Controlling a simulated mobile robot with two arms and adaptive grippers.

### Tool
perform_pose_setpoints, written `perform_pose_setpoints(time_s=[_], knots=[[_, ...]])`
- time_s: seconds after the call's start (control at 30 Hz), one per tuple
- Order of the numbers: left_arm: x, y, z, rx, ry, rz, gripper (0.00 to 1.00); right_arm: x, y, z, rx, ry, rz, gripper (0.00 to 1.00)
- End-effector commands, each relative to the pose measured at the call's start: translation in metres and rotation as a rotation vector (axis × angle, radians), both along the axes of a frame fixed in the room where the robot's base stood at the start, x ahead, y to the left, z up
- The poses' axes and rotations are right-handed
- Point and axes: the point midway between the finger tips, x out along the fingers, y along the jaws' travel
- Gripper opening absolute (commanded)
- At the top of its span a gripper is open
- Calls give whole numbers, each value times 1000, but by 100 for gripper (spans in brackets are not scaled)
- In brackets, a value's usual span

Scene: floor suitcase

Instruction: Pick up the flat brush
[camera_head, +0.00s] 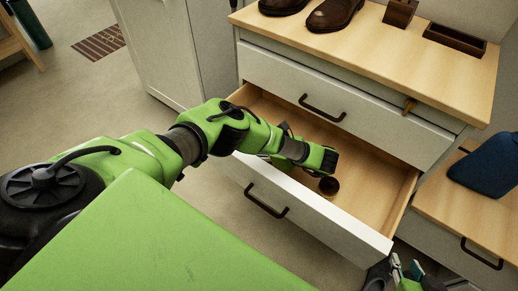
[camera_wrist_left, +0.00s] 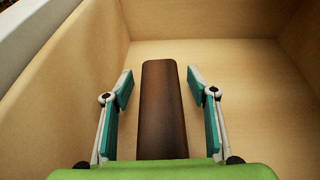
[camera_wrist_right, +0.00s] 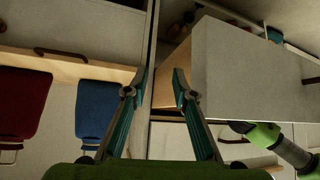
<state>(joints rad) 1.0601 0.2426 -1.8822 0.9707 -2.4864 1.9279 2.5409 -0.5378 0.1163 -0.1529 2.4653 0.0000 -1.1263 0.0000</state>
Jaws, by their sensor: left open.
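In the left wrist view a long dark brown wooden piece (camera_wrist_left: 162,110), which looks like the flat brush, lies in the drawer between my left gripper's fingers (camera_wrist_left: 160,88). The fingers are open, with a gap on both sides of it. Its bristles do not show. In the head view a small dark brown end (camera_head: 329,186) shows beside my left wrist, inside the open drawer (camera_head: 385,190); my left arm hides the rest and the left fingers. My right gripper (camera_head: 406,269) is at the bottom right, outside the drawer. In the right wrist view its fingers (camera_wrist_right: 160,84) are apart and empty.
The cabinet top (camera_head: 400,55) holds brown shoes (camera_head: 333,13), a brown block (camera_head: 400,12) and a dark tray (camera_head: 455,38). A closed drawer (camera_head: 340,105) sits above the open one. The drawer walls surround my left gripper.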

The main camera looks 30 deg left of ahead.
Motion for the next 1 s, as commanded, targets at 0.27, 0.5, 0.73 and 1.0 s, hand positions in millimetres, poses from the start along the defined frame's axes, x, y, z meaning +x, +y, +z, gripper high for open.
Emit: perform_pose_setpoints(time_s=[0.27, 0.5, 0.73, 1.0], knots=[[0, 1, 0, 0, 0, -1, 37, 1, 0, 1, 1, -5, 0, 25], [0, 1, 0, 1, 0, -1, 9, 1, 0, 1, 1, -4, 0, 25], [0, 1, 1, 0, -1, -1, 9, 1, 0, 1, 1, -3, 0, 25], [1, 1, 13, 0, -2, 0, 9, -22, -8, -13, -23, 105, -8, 25]])
